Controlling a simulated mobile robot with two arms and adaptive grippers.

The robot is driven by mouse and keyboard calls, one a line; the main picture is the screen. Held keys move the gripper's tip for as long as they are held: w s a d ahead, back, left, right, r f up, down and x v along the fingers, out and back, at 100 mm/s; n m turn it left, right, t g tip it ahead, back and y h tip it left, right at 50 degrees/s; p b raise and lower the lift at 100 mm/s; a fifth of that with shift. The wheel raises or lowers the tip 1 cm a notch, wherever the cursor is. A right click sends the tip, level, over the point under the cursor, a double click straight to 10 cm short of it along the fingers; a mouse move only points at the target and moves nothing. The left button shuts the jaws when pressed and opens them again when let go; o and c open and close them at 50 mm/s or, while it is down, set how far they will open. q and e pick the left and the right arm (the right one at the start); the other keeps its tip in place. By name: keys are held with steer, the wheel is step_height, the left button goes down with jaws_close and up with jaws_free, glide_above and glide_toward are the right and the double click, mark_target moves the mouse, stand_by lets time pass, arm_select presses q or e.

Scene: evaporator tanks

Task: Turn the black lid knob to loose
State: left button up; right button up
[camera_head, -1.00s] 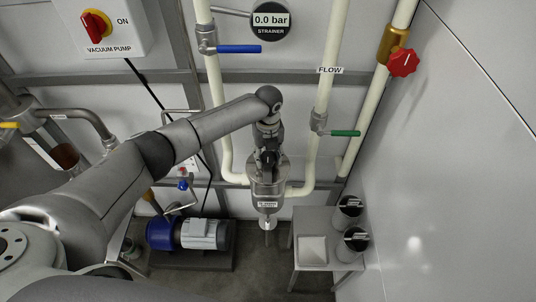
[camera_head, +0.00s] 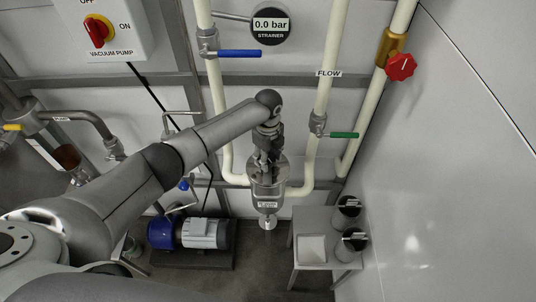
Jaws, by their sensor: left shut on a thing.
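The strainer (camera_head: 268,190), a steel vessel with a white label, hangs between two cream pipes in the middle of the view. My left gripper (camera_head: 267,160) points down onto the top of its lid and is shut on the knob there. The black lid knob is mostly hidden by the fingers, so how far it is turned cannot be seen. My left arm comes in from the left and reaches over to the strainer. My right gripper is not in view.
A blue-handled valve (camera_head: 238,54) and a green-handled valve (camera_head: 342,135) sit on the pipes. The gauge (camera_head: 270,25) reads 0.0 bar. A red knob (camera_head: 401,67) is at right. A small table (camera_head: 312,265) stands below, beside a pump (camera_head: 190,234).

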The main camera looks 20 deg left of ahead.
arm_select(q)
steer(key=n, duration=0.3)
steer(key=shift+r+p, duration=0.1)
steer(key=shift+p, duration=0.2)
steer(key=n, duration=0.3)
steer(key=shift+n, duration=0.3)
steer(key=n, duration=0.4)
steer(key=shift+w+n, duration=0.1)
steer(key=shift+n, duration=0.2)
steer(key=n, duration=1.1)
steer(key=shift+n, duration=0.3)
steer(key=n, duration=0.6)
steer(key=shift+a+n, duration=0.1)
steer(key=shift+n, duration=0.3)
